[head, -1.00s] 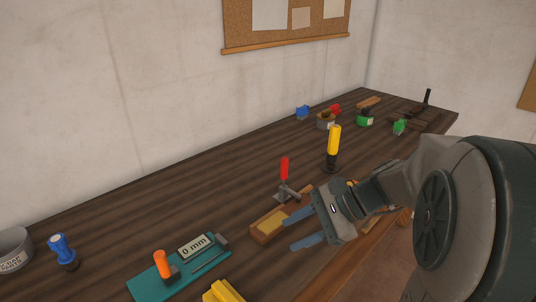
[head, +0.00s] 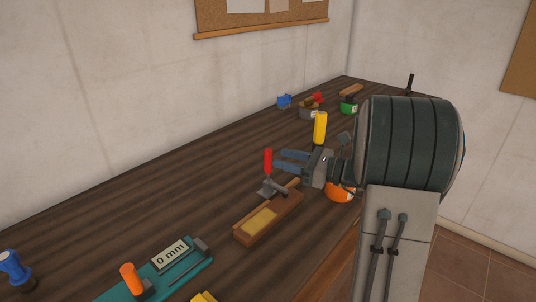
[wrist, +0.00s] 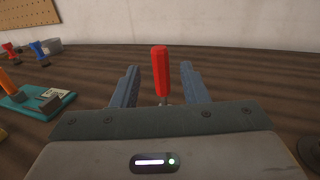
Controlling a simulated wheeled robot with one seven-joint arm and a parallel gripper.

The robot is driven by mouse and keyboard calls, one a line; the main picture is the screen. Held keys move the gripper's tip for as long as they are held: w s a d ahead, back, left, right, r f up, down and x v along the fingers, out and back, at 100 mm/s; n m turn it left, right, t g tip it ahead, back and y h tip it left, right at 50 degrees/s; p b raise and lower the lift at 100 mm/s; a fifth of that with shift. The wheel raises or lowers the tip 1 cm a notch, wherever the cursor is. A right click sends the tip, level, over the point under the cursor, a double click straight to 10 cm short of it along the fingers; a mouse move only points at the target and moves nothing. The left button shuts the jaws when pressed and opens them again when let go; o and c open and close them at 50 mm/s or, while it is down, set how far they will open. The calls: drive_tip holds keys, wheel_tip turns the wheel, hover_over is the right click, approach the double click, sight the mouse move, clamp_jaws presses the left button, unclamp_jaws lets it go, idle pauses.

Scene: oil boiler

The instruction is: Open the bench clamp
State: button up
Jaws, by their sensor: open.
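The bench clamp stands on the dark wooden bench with its red handle (head: 268,161) upright. Its grey metal base (head: 271,187) sits at the far end of a wooden block with a yellow inset (head: 262,220). My gripper (head: 277,160) is open and level, reaching in from the right at handle height. Its blue fingertips are close to the handle. In the wrist view the red handle (wrist: 160,72) appears centred between the two spread fingers (wrist: 161,80), with a gap on each side. The clamp's base is mostly hidden there by my gripper body.
A yellow-handled tool (head: 320,127) stands behind my gripper. An orange object (head: 340,193) lies below my wrist. A teal gauge board (head: 160,275) reading 0 mm is at the front left. Bare bench lies left of the clamp.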

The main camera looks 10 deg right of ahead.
sight(268, 154)
drive_tip(key=shift+x, duration=2.75)
clamp_jaws()
